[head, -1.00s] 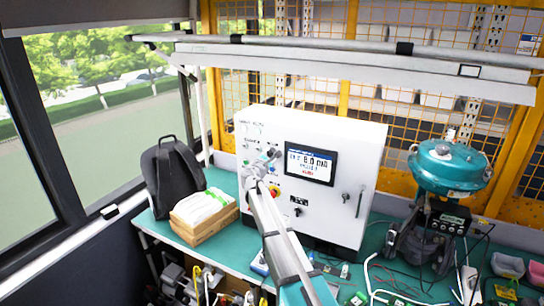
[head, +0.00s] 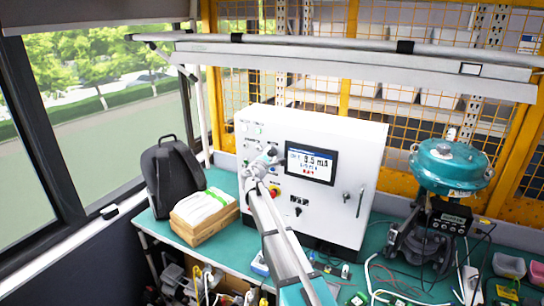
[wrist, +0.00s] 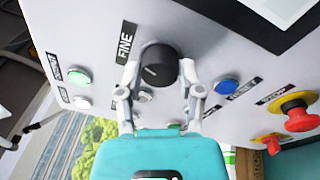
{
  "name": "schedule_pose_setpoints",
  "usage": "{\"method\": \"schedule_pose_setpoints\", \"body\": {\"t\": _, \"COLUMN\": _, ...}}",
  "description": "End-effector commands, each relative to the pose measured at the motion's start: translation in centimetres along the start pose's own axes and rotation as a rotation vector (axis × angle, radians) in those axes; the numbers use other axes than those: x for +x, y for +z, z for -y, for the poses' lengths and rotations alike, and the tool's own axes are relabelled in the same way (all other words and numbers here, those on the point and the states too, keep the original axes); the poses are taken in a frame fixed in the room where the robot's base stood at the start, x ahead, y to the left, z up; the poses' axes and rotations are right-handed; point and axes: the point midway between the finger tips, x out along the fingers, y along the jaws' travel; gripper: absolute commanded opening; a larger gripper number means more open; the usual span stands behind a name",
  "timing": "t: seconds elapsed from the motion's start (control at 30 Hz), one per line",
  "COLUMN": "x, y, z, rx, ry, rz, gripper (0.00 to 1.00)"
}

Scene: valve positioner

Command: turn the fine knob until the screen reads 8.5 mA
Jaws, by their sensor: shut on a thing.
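The fine knob (wrist: 158,64) is black and round with a pale pointer line, next to the label FINE in the wrist view. My gripper (wrist: 159,70) has one finger on each side of it and is shut on it. The screen (head: 311,163) is to the right of my gripper. Its large line appears to read 8.5 mA, in small blurred digits.
Near the knob in the wrist view are a green button (wrist: 79,77), a blue button (wrist: 228,86) and a red stop button (wrist: 298,117). A black backpack (head: 170,175) and a cardboard box (head: 203,216) stand left of the cabinet. A teal valve actuator (head: 450,165) is at the right.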

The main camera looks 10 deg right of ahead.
Motion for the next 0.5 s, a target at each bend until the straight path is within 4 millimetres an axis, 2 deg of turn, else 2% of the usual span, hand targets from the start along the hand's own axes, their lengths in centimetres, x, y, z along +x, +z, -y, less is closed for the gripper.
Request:
{"method": "schedule_pose_setpoints", "body": {"t": 0.13, "x": -0.03, "y": 0.16, "z": 0.15, "rx": 0.001, "ry": -0.003, "rz": 0.003, "gripper": 0.01}}
{"method": "schedule_pose_setpoints", "body": {"t": 0.17, "x": -0.03, "y": 0.17, "z": 0.15, "rx": 0.001, "ry": -0.003, "rz": 0.003, "gripper": 0.52}}
{"method": "schedule_pose_setpoints", "body": {"t": 0.33, "x": -0.02, "y": 0.13, "z": 0.12, "rx": 0.000, "ry": -0.003, "rz": 0.002, "gripper": 0.83}}
{"method": "schedule_pose_setpoints", "body": {"t": 0.5, "x": -0.01, "y": 0.07, "z": 0.07, "rx": -0.001, "ry": -0.002, "rz": 0.001, "gripper": 0.83}}
